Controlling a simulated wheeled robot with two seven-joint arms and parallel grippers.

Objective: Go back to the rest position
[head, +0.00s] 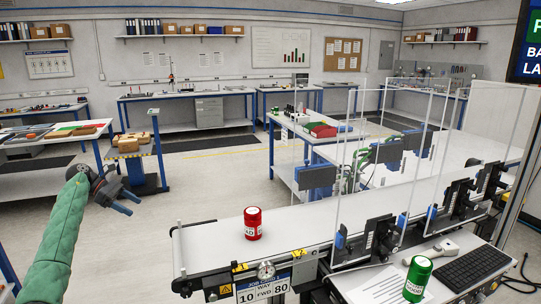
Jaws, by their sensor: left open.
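My left arm, in a green sleeve, comes in from the lower left of the head view. My left gripper (125,201) is open and empty, held over the floor left of the conveyor and apart from everything. My right gripper is not in view. A red can (253,224) stands upright on the near end of the white conveyor belt (213,234). A green can (417,279) stands upright at the lower right, beside a keyboard.
A keyboard (469,266) and a paper sheet (377,287) lie at the lower right. Clear panels stand along the conveyor. A blue-framed cart (149,178) with brown boxes and a workbench (58,154) stand at the left. The floor between cart and conveyor is clear.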

